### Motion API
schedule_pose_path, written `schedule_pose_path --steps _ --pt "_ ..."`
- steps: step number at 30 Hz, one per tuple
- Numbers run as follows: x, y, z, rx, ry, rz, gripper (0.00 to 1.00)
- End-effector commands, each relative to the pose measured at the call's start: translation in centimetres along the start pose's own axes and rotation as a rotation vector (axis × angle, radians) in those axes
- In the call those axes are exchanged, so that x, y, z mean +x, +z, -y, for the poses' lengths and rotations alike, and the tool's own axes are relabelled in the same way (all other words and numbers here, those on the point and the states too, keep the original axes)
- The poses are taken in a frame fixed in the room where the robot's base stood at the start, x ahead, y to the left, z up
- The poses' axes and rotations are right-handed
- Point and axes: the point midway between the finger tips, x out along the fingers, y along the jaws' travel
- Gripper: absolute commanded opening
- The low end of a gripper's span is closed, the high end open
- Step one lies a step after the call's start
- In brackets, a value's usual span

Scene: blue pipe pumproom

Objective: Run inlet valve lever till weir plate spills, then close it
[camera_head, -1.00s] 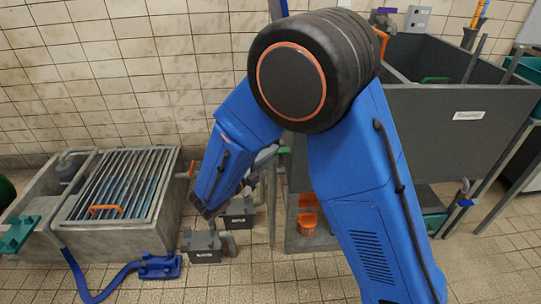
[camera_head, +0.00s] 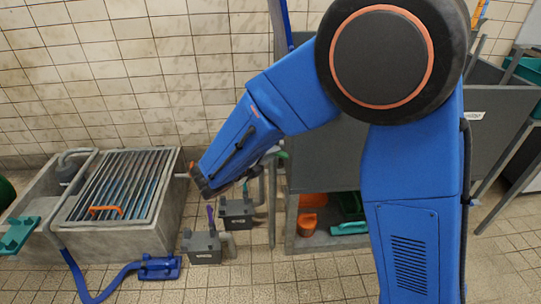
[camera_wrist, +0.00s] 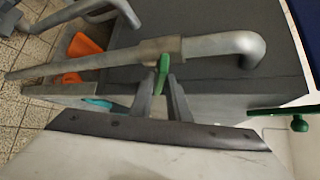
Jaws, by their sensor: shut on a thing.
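In the wrist view, my gripper (camera_wrist: 162,88) is shut on a green lever handle (camera_wrist: 162,70). The handle sits on a grey pipe (camera_wrist: 215,46) that bends at its right end. I cannot tell from its look whether this is the inlet valve lever. A second green lever (camera_wrist: 285,113) stands apart at the right. In the head view, my arm hides most of the gripper. A green bit (camera_head: 283,155) shows beside the dark grey tank (camera_head: 330,155). I cannot make out a weir plate or any spilling water.
A concrete basin with a metal grate (camera_head: 115,185) stands at the left. Two grey boxes (camera_head: 204,247) sit on the floor, one with a purple lever (camera_head: 211,217). An orange bucket (camera_head: 307,222) and teal item (camera_head: 350,228) lie under the tank. Floor in front is mostly clear.

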Motion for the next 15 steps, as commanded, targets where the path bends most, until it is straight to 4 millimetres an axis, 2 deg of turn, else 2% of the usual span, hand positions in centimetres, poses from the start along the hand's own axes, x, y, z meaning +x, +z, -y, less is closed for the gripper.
schedule_pose_path --steps 15 --pt "0.17 -0.20 0.80 0.349 0.348 -0.001 0.00"
